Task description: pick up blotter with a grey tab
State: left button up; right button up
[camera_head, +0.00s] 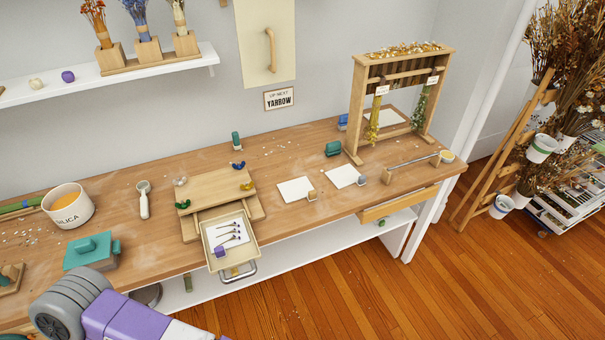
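Two white blotters lie flat on the wooden bench, right of its middle. The blotter with a grey tab (341,176) is the right one; its small grey tab (361,180) is at its right edge. The other blotter (294,189) lies just left of it, apart, with a tan tab (311,195). Nothing covers either card. A purple and grey part of my arm shows at the bottom left, far from the blotters. Neither gripper's fingers can be seen.
A wooden rack (359,110) with hanging dried flowers stands behind the blotters. Bare bench lies around the cards.

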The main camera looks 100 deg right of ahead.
aim_at(344, 176)
jog(key=u, duration=0.05)
jog(key=k, duration=1.4)
jog(key=z, duration=1.3)
